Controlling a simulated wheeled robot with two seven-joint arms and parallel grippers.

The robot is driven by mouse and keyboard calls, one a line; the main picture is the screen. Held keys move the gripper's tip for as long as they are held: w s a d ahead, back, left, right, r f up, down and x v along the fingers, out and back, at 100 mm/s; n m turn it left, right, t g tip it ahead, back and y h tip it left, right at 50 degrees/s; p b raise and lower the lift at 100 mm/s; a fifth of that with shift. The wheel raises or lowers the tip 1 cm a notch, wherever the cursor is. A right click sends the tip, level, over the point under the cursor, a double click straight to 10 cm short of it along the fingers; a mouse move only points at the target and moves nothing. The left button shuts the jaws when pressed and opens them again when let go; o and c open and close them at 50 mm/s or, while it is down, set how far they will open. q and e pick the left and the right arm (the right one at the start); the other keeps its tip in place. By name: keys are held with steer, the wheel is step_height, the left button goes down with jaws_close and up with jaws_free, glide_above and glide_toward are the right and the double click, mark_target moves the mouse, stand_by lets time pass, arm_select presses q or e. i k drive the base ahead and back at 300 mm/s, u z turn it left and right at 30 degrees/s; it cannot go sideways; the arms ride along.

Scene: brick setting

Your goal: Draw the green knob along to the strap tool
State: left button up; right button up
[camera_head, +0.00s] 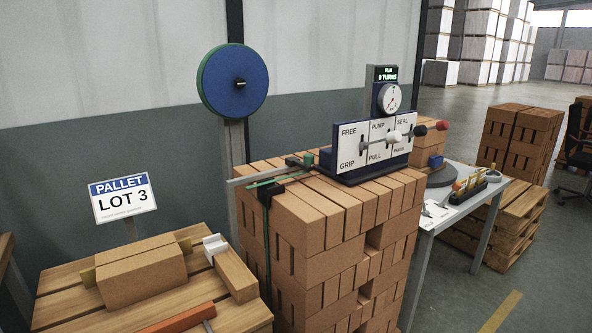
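The strap tool (347,152) is a dark blue unit on top of the brick stack. Its white front panel reads FREE, PUMP, SEAL, GRIP, PULL and PRESS, and levers with white, black and red knobs stick out to the right. A small green knob-like piece (308,160) sits just left of the tool, by a dark rail. A green strap (277,181) runs from there leftward to a black clip (267,193) at the stack's left edge. Whether the green piece touches the tool I cannot tell. Neither of my grippers shows.
The brick stack (305,225) fills the middle. A blue reel (233,80) stands on a post behind it. A wooden pallet top (70,280) at left holds a brick, a wooden block and an orange bar. A white table (450,212) with small tools stands right. The display reads 0 TURNS.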

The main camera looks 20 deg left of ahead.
mark_target(308, 158)
steer(key=u, duration=0.6)
steer(key=i, duration=1.2)
steer(key=z, duration=0.9)
